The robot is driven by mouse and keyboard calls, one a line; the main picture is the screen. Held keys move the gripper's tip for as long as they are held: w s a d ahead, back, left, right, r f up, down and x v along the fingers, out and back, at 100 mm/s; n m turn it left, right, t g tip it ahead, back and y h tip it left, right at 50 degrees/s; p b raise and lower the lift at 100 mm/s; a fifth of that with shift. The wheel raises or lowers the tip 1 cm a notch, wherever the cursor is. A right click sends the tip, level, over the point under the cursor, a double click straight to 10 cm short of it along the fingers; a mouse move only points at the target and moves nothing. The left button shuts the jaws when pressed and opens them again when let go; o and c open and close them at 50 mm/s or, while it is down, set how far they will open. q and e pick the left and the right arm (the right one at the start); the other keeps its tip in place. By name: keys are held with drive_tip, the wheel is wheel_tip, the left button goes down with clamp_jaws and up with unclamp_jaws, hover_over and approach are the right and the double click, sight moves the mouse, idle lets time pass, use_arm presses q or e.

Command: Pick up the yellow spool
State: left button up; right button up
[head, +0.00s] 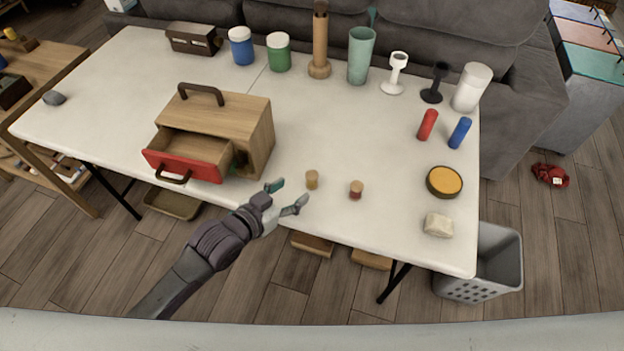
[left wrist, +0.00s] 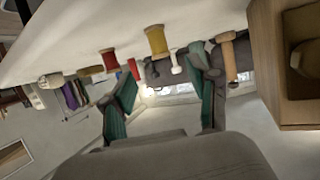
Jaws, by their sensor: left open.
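The yellow spool (head: 312,180) stands upright near the front edge of the white table (head: 330,215). It also shows in the left wrist view (left wrist: 156,41), ahead of the fingers and between them in the picture. My left gripper (head: 288,195) is open and empty at the table's front edge, just left of the yellow spool and apart from it. Its two teal-padded fingers show in the left wrist view (left wrist: 163,80). My right gripper is not in view.
A red spool (head: 356,190) stands just right of the yellow one. A wooden box (head: 255,130) with an open red-fronted drawer (head: 185,166) is to the left. A yellow-topped round tin (head: 444,181) and a pale block (head: 438,225) lie right. Cups and jars line the back.

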sight(308, 179)
use_arm(q)
drive_tip(key=x, duration=0.4)
drive_tip(key=shift+w, duration=0.1)
drive_tip(key=x, duration=0.5)
drive_tip(key=shift+w+d+r, duration=0.1)
drive_tip(key=shift+d, duration=0.05)
drive_tip(key=shift+c, duration=0.3)
drive_tip(key=c, duration=0.9)
